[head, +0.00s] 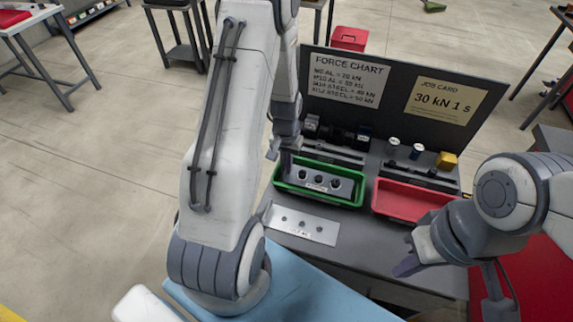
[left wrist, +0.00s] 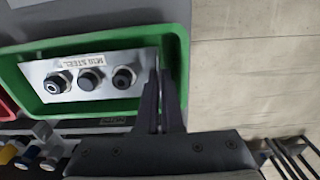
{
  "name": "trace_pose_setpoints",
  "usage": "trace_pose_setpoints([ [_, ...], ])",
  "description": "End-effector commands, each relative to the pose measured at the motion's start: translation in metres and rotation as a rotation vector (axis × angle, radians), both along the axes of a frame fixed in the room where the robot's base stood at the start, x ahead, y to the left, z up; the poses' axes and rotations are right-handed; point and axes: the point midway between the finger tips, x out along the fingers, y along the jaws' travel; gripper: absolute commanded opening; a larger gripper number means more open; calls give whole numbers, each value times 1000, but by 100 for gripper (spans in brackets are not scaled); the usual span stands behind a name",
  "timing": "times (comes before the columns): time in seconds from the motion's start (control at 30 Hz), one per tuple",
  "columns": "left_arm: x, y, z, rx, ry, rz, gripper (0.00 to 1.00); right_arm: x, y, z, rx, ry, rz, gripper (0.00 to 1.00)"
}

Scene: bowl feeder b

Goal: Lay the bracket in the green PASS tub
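My left gripper (head: 283,152) is at the tub's left end. In the left wrist view its fingers (left wrist: 160,88) are close together on the bracket's end. My right gripper (head: 408,254) is near the bench's front, apart from the tubs; its opening is unclear.
A red tub (head: 402,201) stands right of the green tub. A flat silver plate with holes (head: 303,226) lies in front. Behind the tubs are a rack of small parts (head: 417,151), a yellow block (head: 446,160) and an upright board (head: 395,75) with cards.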

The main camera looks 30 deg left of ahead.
Motion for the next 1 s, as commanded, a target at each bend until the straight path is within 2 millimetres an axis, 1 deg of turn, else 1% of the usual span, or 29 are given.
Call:
trace_pose_setpoints([
  [0.2, 1, 0, -7, 1, -2, 0, 0, 0, 0, -5, 0, 0, 0, 0],
  [0.33, 1, 0, -7, 1, -2, 0, 0, 0, 0, -5, 0, 0, 0, 0],
  [0.37, 0, 0, -7, 0, -1, 0, 11, 0, 0, -5, 0, 0, 0, 0],
  [0.4, 0, 0, -7, 0, -1, 0, 16, 0, 0, -5, 0, 0, 0, 0],
  [0.73, 0, 0, -6, 0, 0, 0, 16, 0, 0, -4, 0, 0, 0, 0],
  [0.83, 0, 0, 2, 0, -1, 0, 16, 0, 0, 2, 0, 0, 0, 0],
  [0.9, 1, 0, 12, 1, -3, 0, 16, 0, 0, 7, 0, 0, 0, 0],
  [0.97, 1, 0, 20, 2, -6, 0, 16, 0, 0, 1, 0, 0, 0, 0],
  [1.0, 1, 1, 28, 3, -7, 0, 16, 0, 0, 0, 0, 0, 0, 0],
])
